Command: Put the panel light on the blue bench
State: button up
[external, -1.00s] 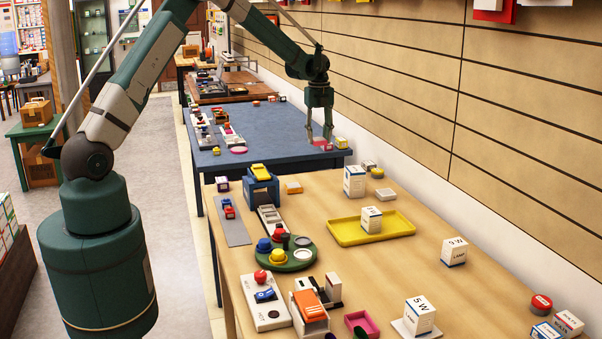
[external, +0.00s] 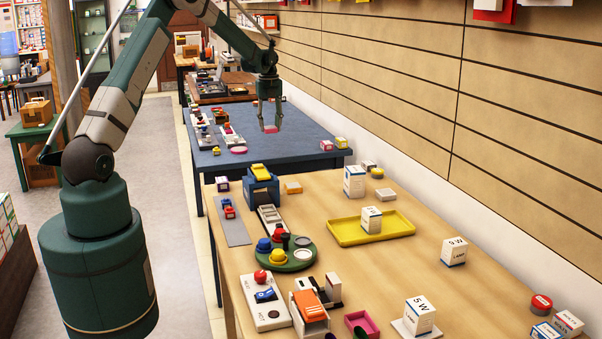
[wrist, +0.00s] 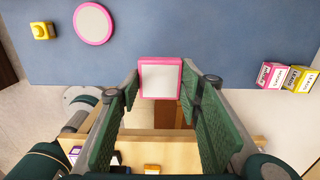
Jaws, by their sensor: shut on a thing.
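The panel light (external: 270,129) is a small square with a pink frame. In the wrist view its white face (wrist: 160,79) shows between my fingertips. My gripper (external: 269,126) is shut on it, with one finger at each side; the fingers also frame it in the wrist view (wrist: 161,85). The blue bench (external: 290,155) stands behind the wooden table, and its blue top (wrist: 210,35) fills the upper wrist view. The panel light appears over the bench top; the exact gap beneath it is hard to tell.
A round pink-rimmed disc (wrist: 94,23) and a yellow item (wrist: 41,30) lie on the bench. A pink box (external: 327,145) and a yellow box (external: 341,142) stand at its right edge. The middle of the bench is clear. The wooden table (external: 390,280) in front is crowded.

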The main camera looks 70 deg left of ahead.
dwell(0.5)
send_over(270, 153)
jog(key=shift+a+f+b, duration=0.1)
jog(key=shift+f+b, duration=0.2)
jog(key=shift+f, duration=2.85)
jog(key=shift+f, duration=1.85)
jog(key=shift+f+b, duration=0.2)
jog(key=shift+b, duration=0.2)
jog(key=o, duration=0.9)
jog(key=shift+r, duration=0.2)
notch_tip(270, 153, up, 12)
jog(key=shift+p, duration=0.75)
